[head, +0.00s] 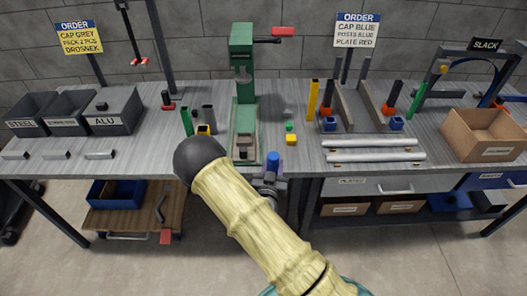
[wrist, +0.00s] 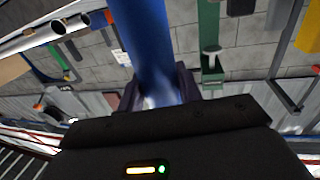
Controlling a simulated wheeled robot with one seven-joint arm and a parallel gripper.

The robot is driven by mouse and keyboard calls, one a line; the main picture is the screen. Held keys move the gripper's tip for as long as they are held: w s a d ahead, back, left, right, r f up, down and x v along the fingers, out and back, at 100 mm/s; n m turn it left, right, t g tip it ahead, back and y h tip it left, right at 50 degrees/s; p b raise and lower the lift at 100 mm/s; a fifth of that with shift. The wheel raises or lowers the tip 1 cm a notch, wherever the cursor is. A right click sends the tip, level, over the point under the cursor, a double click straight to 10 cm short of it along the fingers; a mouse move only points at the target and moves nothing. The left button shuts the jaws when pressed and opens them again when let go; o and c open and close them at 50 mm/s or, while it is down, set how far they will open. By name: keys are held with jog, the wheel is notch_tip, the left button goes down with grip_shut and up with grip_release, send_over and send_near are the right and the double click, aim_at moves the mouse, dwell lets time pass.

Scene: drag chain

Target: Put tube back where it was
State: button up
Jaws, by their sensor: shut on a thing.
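A blue tube (head: 273,160) stands up out of my gripper (head: 271,177) at the front edge of the workbench, in front of the green press. In the wrist view the blue tube (wrist: 148,45) runs up from between the two dark fingers (wrist: 158,92), which are shut on it. The tube's far end is cut off by the top of that view. Its lower end is hidden by the gripper. I cannot tell whether the tube touches the bench.
The green press (head: 243,75) stands behind my gripper. Two silver tubes (head: 372,143) lie to the right along the bench (head: 220,93). Small green and yellow blocks (head: 291,139) lie between. Grey bins (head: 110,112) stand left; a cardboard box (head: 484,135) stands right.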

jog(key=s+d+f+n+y, duration=0.1)
jog(key=s+d+f+y, duration=0.1)
jog(key=f, duration=0.4)
jog(key=s+d+f+n+y, duration=0.1)
jog(key=s+d+f+y, duration=0.1)
jog(key=s+d+f, duration=0.3)
notch_tip(320, 180, down, 2)
jog(key=shift+s+d+n, duration=0.15)
jog(key=shift+d+n, duration=0.15)
jog(key=shift+d, duration=0.5)
